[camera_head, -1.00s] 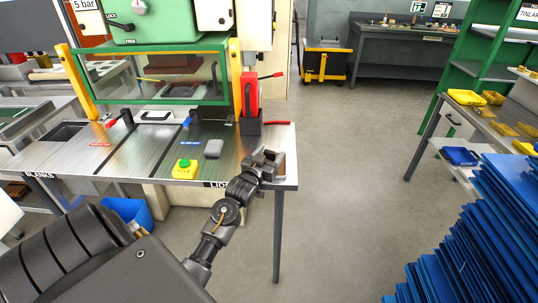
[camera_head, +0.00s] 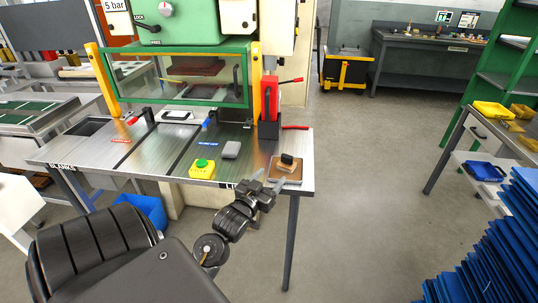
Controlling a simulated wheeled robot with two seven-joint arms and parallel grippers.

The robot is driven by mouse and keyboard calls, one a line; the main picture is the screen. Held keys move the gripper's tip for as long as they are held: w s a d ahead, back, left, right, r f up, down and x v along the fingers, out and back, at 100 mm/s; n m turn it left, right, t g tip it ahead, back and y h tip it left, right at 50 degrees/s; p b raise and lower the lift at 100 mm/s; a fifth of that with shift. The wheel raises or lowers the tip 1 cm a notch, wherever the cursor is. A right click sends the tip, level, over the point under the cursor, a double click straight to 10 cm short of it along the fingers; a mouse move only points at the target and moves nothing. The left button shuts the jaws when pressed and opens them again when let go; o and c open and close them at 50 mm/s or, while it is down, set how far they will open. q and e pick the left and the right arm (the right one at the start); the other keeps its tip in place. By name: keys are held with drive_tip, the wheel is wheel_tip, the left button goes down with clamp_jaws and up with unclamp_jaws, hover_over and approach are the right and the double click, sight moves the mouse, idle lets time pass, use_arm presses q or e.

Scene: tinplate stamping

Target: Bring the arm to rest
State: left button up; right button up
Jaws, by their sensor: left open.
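My left arm comes in from the lower left. My left gripper (camera_head: 262,188) is open and empty at the front edge of the steel press table (camera_head: 165,151), near its right corner. Just beyond the fingers, a small brown block with a black top (camera_head: 287,163) sits on a square tan plate (camera_head: 284,175) on the table. The fingers look apart from the block; whether they clear the plate edge is hard to tell. My right gripper is not in view.
A yellow box with a green button (camera_head: 202,168) and a grey block (camera_head: 231,149) stand on the table. The green-framed press (camera_head: 180,78) is behind. Blue stacked sheets (camera_head: 490,245) stand at lower right. The floor between (camera_head: 385,170) is clear.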

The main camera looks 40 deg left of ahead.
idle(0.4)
use_arm(q)
drive_tip(key=s+d+f+m+g+h, duration=0.25)
drive_tip(key=s+d+f+g, duration=0.4)
drive_tip(key=d+f, duration=0.4)
drive_tip(key=s+d+f+m+g+h, duration=0.1)
drive_tip(key=s+d+f+g, duration=0.25)
drive_tip(key=s, duration=0.45)
drive_tip(key=s+d+f+m+g+h, duration=0.1)
drive_tip(key=s+d+f+g, duration=0.3)
drive_tip(key=s, duration=0.5)
wheel_tip(320, 180, down, 23)
drive_tip(key=d+g, duration=0.1)
drive_tip(key=s+a+f+g, duration=0.1)
drive_tip(key=s+a+f, duration=0.1)
drive_tip(key=s+f, duration=1.5)
drive_tip(key=shift+s+a+f+m, duration=0.2)
drive_tip(key=shift+s+a+m, duration=0.15)
drive_tip(key=shift+s+m, duration=0.15)
